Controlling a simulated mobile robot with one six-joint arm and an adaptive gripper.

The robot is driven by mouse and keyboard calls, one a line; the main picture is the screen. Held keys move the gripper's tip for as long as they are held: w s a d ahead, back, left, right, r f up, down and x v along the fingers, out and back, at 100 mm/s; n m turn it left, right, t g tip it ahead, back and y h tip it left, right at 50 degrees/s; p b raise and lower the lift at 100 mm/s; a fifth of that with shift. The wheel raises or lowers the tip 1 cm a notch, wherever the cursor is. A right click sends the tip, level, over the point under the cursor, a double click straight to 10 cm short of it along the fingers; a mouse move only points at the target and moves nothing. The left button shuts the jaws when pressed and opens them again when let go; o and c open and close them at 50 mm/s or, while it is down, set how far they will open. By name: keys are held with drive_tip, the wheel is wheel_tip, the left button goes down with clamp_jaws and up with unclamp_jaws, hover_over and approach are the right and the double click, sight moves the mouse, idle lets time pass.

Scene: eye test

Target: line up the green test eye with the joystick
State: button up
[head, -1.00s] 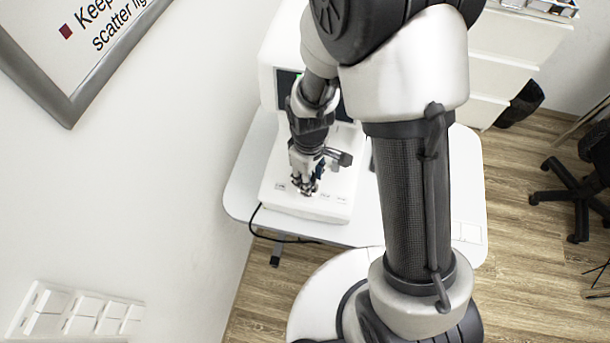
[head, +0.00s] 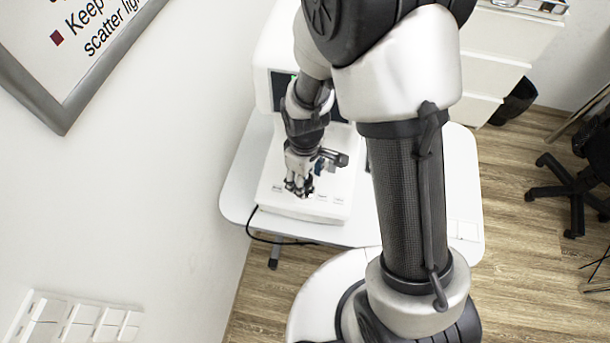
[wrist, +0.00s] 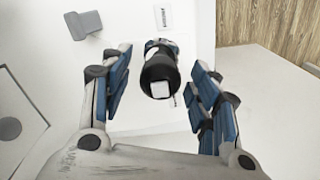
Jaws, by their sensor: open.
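In the wrist view the joystick (wrist: 159,73), a black knob with a white square on top, stands between the two blue-padded fingers of my gripper (wrist: 160,66). The gripper is open, with a gap on both sides of the knob. In the head view my gripper (head: 299,188) is low over the front of the white device (head: 318,208), and the joystick is hard to make out there. The dark screen (head: 281,92) is mostly behind my arm. Only a small green speck (head: 295,76) shows at its top; the test eye's shape and alignment cannot be told.
The device stands on a white table (head: 238,195), with a black cable (head: 262,240) at its front left. A wall is close on the left. Drawers (head: 495,75) stand behind on the right, and an office chair (head: 570,190) is at the far right. A grey block (wrist: 84,24) shows in the wrist view.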

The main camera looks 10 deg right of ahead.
drive_tip(key=shift+r, duration=0.15)
wheel_tip(320, 180, up, 12)
idle(0.5)
drive_tip(key=s+d+r+m+t, duration=0.2)
drive_tip(key=s+d+r+m, duration=0.2)
drive_tip(key=s+r, duration=0.3)
drive_tip(key=s+d+r+m+t, duration=0.2)
drive_tip(key=s+d+r+m, duration=0.2)
drive_tip(key=s+r, duration=0.3)
drive_tip(key=shift+s+d+r+m+t, duration=0.2)
drive_tip(key=shift+r+m+t, duration=0.1)
drive_tip(key=shift+r+m, duration=0.55)
